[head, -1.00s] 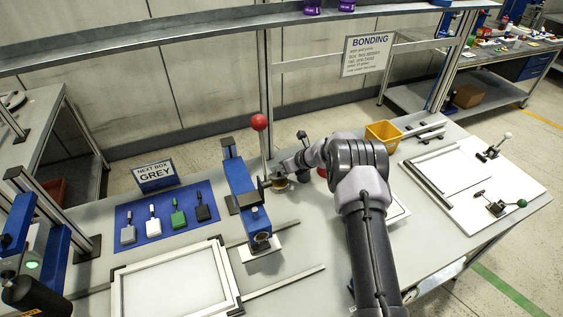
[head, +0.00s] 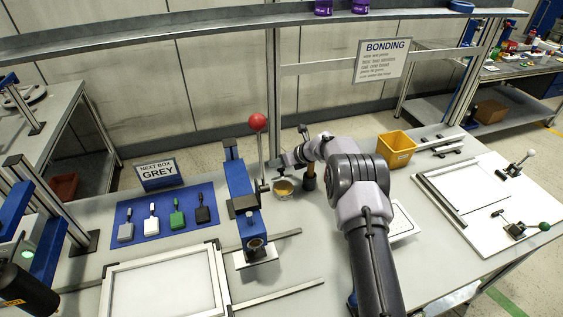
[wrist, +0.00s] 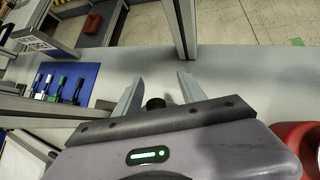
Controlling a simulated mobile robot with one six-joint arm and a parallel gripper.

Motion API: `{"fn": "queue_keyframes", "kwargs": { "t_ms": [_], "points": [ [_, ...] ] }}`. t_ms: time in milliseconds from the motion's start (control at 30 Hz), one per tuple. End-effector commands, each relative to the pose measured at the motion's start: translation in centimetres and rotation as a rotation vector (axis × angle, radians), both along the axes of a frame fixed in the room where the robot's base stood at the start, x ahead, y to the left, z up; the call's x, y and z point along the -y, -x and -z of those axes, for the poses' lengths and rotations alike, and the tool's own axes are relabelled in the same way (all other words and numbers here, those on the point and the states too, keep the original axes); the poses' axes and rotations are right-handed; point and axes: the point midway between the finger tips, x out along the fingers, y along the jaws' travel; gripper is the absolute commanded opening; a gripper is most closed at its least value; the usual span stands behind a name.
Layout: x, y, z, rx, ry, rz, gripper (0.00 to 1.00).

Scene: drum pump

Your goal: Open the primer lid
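My gripper (head: 276,163) reaches left over the bench from my arm in the head view. In the wrist view its two fingers (wrist: 161,79) are spread apart. A dark round knob (wrist: 155,103) shows between them, close to the gripper body; I cannot tell whether it is touched. A small round pot (head: 283,188) with an amber-coloured top stands just below the gripper, beside the blue pump-like fixture (head: 241,192). I cannot tell clearly which part is the primer lid or whether it is open.
A red-ball lever (head: 258,122) stands upright left of the gripper. A brown upright object (head: 308,183) is close under my wrist. A red object (wrist: 296,140) is at the right in the wrist view. A yellow bin (head: 397,149) stands to the right.

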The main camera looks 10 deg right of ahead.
Motion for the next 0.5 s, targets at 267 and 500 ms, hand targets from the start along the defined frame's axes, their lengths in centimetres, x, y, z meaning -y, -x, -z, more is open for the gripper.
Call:
{"fn": "queue_keyframes", "kwargs": {
  "t_ms": [267, 500],
  "points": [
    [0.1, 0.1, -0.2, -0.001, -0.001, 0.000, 0.47],
    [2.3, 2.7, -3.7, 0.001, -0.002, 0.002, 0.47]
  ]
}}
